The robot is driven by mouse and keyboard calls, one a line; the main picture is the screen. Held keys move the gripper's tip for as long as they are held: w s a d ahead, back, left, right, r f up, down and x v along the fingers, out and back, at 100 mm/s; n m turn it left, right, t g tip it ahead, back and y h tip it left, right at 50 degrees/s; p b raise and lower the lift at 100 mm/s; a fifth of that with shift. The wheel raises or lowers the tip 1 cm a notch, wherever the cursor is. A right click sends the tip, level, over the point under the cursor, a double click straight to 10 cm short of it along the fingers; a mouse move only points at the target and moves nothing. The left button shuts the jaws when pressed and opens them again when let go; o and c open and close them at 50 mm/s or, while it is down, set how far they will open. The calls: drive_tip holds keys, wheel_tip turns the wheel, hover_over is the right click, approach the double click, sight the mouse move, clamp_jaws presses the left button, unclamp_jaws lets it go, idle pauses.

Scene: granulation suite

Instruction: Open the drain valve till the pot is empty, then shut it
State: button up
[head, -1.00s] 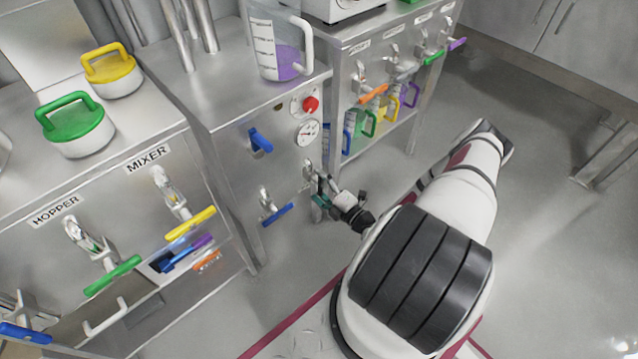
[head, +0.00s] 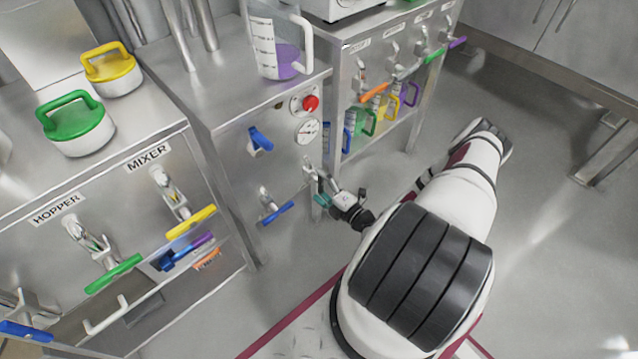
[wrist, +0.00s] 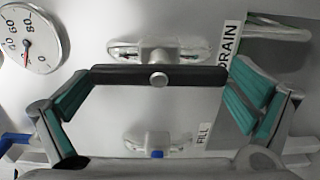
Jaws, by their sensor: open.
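The drain valve (wrist: 158,52) is beside a "DRAIN" label (wrist: 228,55) in the wrist view, on the steel cabinet front. Its dark bar handle (wrist: 120,77) lies crosswise in the picture, with a round bolt at its middle. My gripper (wrist: 160,85) is open, with teal pads on either side of the bar's ends; I cannot tell whether they touch it. In the head view my gripper (head: 320,188) is at the cabinet's lower right front, partly hiding the drain valve (head: 309,166). A clear jug (head: 276,45) with purple liquid stands on the cabinet top. Any outflow is not visible.
The fill valve (wrist: 160,138) sits close to the drain valve; its blue handle (head: 276,213) is left of my gripper. A gauge (head: 307,131), red button (head: 311,103) and blue lever (head: 260,139) are above. Coloured jugs (head: 378,108) hang at right. The floor (head: 540,200) at right is clear.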

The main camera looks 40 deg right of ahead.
drive_tip(key=s, duration=1.2)
drive_tip(key=shift+d, duration=0.2)
drive_tip(key=shift+r, duration=0.1)
